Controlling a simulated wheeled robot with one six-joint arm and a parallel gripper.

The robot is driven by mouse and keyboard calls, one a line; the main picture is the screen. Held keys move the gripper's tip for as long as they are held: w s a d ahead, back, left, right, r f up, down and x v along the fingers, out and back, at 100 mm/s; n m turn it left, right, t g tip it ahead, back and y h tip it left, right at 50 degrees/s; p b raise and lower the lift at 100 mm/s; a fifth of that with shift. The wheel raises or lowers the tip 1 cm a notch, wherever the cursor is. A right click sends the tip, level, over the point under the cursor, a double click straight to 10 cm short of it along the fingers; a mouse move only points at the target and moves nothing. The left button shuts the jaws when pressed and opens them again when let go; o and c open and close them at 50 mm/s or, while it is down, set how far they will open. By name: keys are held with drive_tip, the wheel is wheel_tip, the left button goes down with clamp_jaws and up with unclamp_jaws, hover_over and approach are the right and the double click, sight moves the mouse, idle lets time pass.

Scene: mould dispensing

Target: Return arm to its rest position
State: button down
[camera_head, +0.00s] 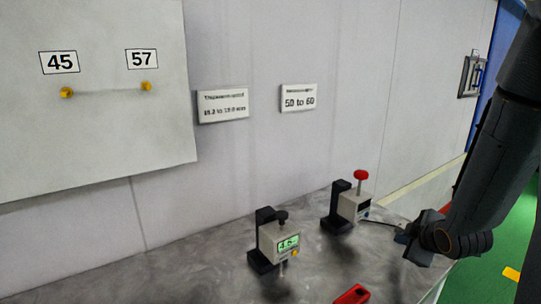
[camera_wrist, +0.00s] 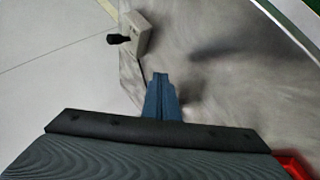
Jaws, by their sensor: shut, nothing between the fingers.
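My arm comes down along the right side of the head view, over the right part of the metal table. My gripper (camera_head: 403,238) is at its lower end, to the right of the gauge with the red knob (camera_head: 355,207) and apart from it as far as I can tell. In the wrist view the blue-grey fingers of my gripper (camera_wrist: 160,78) are together, with nothing between them. A beige device with a black knob (camera_wrist: 138,36) shows ahead of them; I cannot tell which gauge it is.
The grey metal table (camera_head: 215,278) also bears a gauge with a green display (camera_head: 288,243) and a red object (camera_head: 352,295), cut by the frame edge. The wall with several signs (camera_head: 222,105) stands behind. Green floor (camera_head: 520,235) lies to the right.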

drive_tip(key=s+a+m+g, duration=0.1)
drive_tip(key=s+a+m, duration=0.1)
drive_tip(key=a, duration=0.1)
drive_tip(key=s+a+r+m+g, duration=0.1)
drive_tip(key=s+a+m, duration=0.1)
drive_tip(key=a, duration=0.1)
drive_tip(key=s+a+m+g, duration=0.1)
drive_tip(key=s+a+m, duration=0.1)
drive_tip(key=a, duration=0.1)
drive_tip(key=shift+r+g, duration=0.35)
drive_tip(key=shift+g, duration=0.05)
drive_tip(key=s+a+m+g, duration=0.1)
drive_tip(key=s+a, duration=0.1)
drive_tip(key=s+a+r+m+g, duration=0.1)
drive_tip(key=s+a+m, duration=0.1)
drive_tip(key=s+a, duration=0.1)
drive_tip(key=s+a+m+g, duration=0.1)
drive_tip(key=s+a+m, duration=0.1)
drive_tip(key=s+a, duration=0.1)
drive_tip(key=shift+s+a+r, duration=0.15)
drive_tip(key=shift+s+r, duration=0.05)
drive_tip(key=shift+s, duration=0.05)
drive_tip(key=s+g, duration=0.1)
drive_tip(key=s+f, duration=0.1)
drive_tip(key=s, duration=0.1)
drive_tip(key=s+g, duration=0.1)
drive_tip(key=s, duration=0.1)
drive_tip(key=shift+a+f+g+y, duration=0.3)
drive_tip(key=shift+a, duration=0.05)
